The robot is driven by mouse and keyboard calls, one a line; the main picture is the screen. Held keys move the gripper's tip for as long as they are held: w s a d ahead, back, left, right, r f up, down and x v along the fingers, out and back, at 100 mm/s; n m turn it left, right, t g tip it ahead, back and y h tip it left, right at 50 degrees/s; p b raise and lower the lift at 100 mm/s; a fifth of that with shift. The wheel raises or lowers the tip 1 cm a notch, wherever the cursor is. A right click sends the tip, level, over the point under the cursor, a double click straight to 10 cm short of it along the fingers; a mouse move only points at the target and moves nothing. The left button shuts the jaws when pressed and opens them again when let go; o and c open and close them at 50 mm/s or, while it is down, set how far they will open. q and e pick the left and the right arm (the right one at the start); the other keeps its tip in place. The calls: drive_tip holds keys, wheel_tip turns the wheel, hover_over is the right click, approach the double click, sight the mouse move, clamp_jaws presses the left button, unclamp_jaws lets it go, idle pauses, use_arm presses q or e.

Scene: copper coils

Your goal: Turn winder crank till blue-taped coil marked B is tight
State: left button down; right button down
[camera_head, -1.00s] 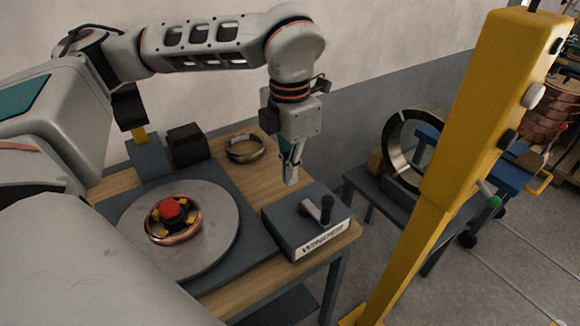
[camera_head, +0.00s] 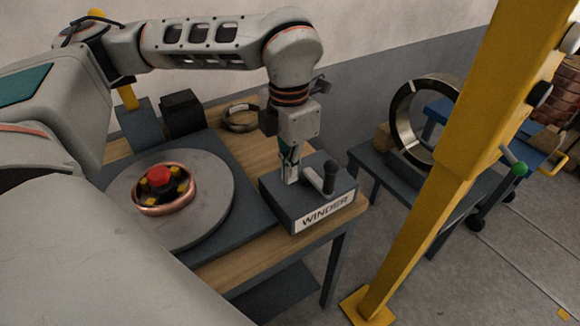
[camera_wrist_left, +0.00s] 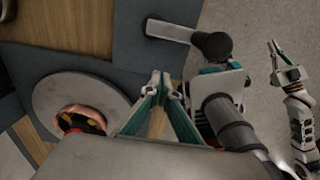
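The winder (camera_head: 282,205) is a dark box with a "WINDER" label at the table's front right corner. Its crank (camera_head: 313,180) has a grey arm and an upright dark handle (camera_head: 330,177); in the left wrist view the crank arm (camera_wrist_left: 168,31) lies ahead of my fingertips. My left gripper (camera_head: 290,180) points down by the crank's left side. Its fingertips (camera_wrist_left: 160,78) are together with nothing between them, apart from the handle. A copper coil (camera_head: 165,207) sits around a red-capped hub on the grey turntable (camera_head: 218,190). No blue tape or B shows. My right gripper (camera_wrist_left: 287,70) appears at the wrist view's right; its opening is unclear.
A metal ring (camera_head: 240,118) and a black block (camera_head: 182,112) stand at the table's back. A yellow post (camera_head: 440,190) rises at the right. Behind it a large steel-coloured coil (camera_head: 400,120) stands on a low side table (camera_head: 370,160).

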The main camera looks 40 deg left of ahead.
use_arm(q)
drive_tip(key=shift+d, duration=0.1)
drive_tip(key=shift+w+d, duration=0.15)
drive_tip(key=shift+d, duration=0.55)
drive_tip(key=shift+w+d, duration=0.1)
drive_tip(key=shift+d, duration=0.6)
drive_tip(key=shift+w+d, duration=0.2)
drive_tip(key=shift+d, duration=0.1)
drive_tip(key=shift+w+d, duration=0.65)
drive_tip(key=shift+d, duration=0.3)
drive_tip(key=shift+w+d, duration=0.1)
drive_tip(key=shift+w, duration=0.05)
